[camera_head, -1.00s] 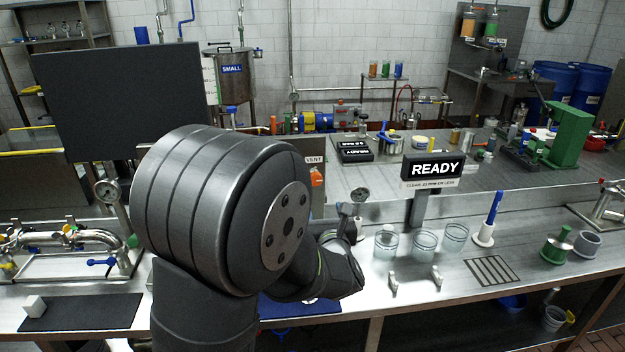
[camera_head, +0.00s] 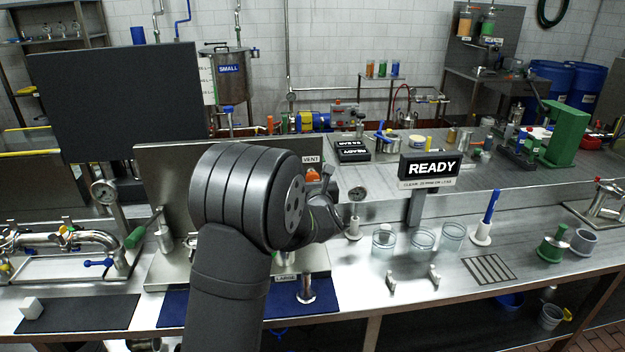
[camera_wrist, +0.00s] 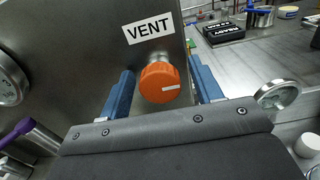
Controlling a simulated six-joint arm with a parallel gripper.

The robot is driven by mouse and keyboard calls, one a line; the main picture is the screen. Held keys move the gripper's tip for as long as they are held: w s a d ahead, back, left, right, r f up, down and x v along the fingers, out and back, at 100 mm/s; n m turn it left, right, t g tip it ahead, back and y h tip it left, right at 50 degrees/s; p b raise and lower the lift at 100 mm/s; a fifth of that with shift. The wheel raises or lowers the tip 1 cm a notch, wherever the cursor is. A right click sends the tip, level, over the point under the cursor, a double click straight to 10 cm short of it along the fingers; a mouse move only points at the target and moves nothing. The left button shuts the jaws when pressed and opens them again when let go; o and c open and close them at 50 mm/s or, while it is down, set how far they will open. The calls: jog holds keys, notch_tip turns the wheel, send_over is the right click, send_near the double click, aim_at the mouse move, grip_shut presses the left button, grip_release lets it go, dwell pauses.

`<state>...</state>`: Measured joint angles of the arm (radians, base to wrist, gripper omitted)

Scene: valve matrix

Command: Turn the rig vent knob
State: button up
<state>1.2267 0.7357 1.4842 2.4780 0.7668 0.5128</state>
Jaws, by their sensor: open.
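The vent knob (camera_wrist: 160,82) is orange and round with a white mark pointing right. It sticks out of a steel panel (camera_wrist: 75,50) below a VENT label (camera_wrist: 148,28). My gripper (camera_wrist: 163,92) is open, with one blue finger on each side of the knob. I see a gap between the knob and each finger. Whether the fingertips reach past the knob's face I cannot tell.
Pressure gauges flank the panel in the wrist view, one left (camera_wrist: 10,82) and one right (camera_wrist: 277,95). A purple-handled valve (camera_wrist: 18,132) is at lower left.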

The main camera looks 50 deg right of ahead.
jog(key=c, duration=1)
jog(key=shift+n, duration=0.4)
jog(key=n, duration=0.7)
jog(key=shift+n, duration=0.3)
jog(key=n, duration=0.3)
jog(key=shift+n, duration=2)
